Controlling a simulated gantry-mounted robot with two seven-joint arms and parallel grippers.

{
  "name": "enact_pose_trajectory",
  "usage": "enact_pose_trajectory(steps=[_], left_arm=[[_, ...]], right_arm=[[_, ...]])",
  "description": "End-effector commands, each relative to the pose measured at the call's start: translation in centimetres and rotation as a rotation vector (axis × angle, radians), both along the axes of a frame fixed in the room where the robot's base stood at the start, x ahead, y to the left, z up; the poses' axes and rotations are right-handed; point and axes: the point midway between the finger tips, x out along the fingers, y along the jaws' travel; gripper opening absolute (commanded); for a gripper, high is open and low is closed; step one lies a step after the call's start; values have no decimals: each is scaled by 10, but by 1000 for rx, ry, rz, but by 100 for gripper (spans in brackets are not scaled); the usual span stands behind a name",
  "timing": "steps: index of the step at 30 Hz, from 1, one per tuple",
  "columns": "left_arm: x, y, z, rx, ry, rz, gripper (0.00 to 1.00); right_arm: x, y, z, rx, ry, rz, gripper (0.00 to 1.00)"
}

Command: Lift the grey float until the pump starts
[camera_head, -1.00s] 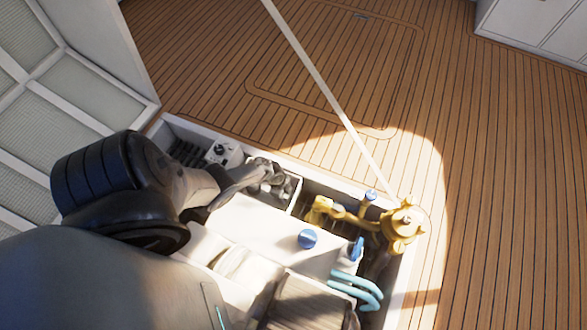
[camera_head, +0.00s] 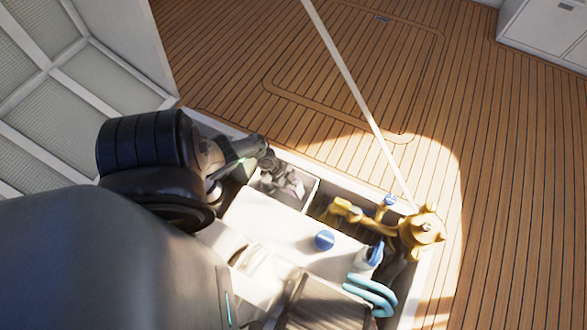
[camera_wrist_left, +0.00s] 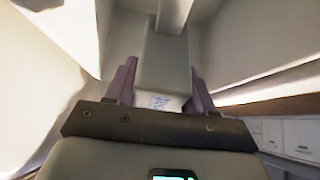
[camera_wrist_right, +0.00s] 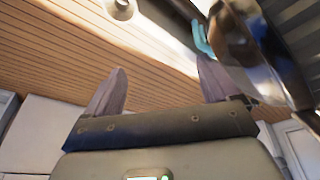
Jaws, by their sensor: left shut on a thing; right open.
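The grey float (camera_wrist_left: 165,65) is a smooth grey block in the left wrist view, with a small printed label near its lower end. My left gripper (camera_wrist_left: 160,85) is shut on it, one finger along each side. In the head view my left gripper (camera_head: 284,184) is down at the compartment at the hatch's far left corner; the float cannot be made out clearly there. My right gripper (camera_wrist_right: 160,75) is open and empty in the right wrist view, with wide space between its fingers. No pump can be told for sure.
Right of that compartment are yellow-brass valve fittings (camera_head: 421,231), a white tank with a blue cap (camera_head: 324,240), and light-blue hoses (camera_head: 371,297). Teak deck (camera_head: 510,190) lies open beyond the hatch. A pale strut (camera_head: 355,92) slants across the view.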

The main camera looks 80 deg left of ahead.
Motion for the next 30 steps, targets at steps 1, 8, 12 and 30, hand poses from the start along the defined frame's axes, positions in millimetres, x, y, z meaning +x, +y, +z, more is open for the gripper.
enact_pose_trajectory(steps=[1, 8, 12, 30], left_arm=[[-1, 0, -1, 2, 1, 1, 0], [-1, 0, -1, 3, 2, 1, 0], [-1, 0, -1, 2, 2, 1, 72], [-14, 12, 26, 4, 3, -1, 74]], right_arm=[[0, -1, 0, -4, -1, 2, 88], [1, -4, 0, -13, -2, 6, 88], [1, -4, 0, -12, -2, 6, 88], [1, -1, 23, 0, -2, -1, 88]])
